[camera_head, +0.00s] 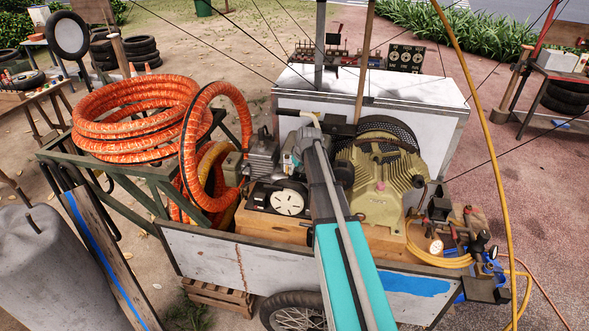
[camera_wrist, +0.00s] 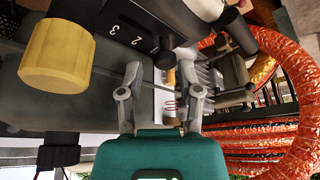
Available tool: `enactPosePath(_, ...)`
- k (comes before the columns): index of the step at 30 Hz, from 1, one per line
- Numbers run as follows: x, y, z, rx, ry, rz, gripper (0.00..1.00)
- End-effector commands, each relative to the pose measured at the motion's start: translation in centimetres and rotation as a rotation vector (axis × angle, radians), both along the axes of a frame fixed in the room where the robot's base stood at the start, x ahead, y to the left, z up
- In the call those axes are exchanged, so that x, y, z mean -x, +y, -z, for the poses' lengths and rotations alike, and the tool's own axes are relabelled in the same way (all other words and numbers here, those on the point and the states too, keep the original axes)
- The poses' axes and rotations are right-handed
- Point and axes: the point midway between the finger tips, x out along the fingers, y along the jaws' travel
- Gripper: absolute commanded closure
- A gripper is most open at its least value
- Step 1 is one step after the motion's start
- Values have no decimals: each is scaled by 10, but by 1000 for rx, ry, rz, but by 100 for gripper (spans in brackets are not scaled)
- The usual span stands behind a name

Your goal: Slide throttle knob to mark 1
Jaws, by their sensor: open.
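In the wrist view a dark panel (camera_wrist: 128,20) carries white marks; I can read 3 and 2, and a third mark beyond them is unclear. A short black knob (camera_wrist: 166,58) stands at the panel's lower right end, past the 2. A larger yellow cylindrical knob (camera_wrist: 55,58) sticks out at the left. I cannot tell for sure which one is the throttle knob. My gripper (camera_wrist: 161,72) is open, its two grey fingers apart. The black knob appears between and just beyond the fingertips; contact cannot be judged. In the head view my arm hides much of this area.
The white cart (camera_head: 210,262) carries an olive-coloured compressor (camera_head: 385,185) and a grey motor (camera_head: 262,158). Orange hose coils (camera_head: 125,115) lie on a green stand at the left. A dark cylinder (camera_wrist: 240,30) and orange hose (camera_wrist: 285,45) lie right of my gripper in the wrist view.

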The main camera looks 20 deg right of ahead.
Motion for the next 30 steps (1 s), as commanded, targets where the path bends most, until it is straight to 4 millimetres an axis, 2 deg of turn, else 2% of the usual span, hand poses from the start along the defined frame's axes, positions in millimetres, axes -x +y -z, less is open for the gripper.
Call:
enactPosePath(1,3,0,-9,0,0,0,54)
enactPosePath(3,5,-1,-15,0,0,0,54)
enactPosePath(30,36,-6,-91,0,0,0,54)
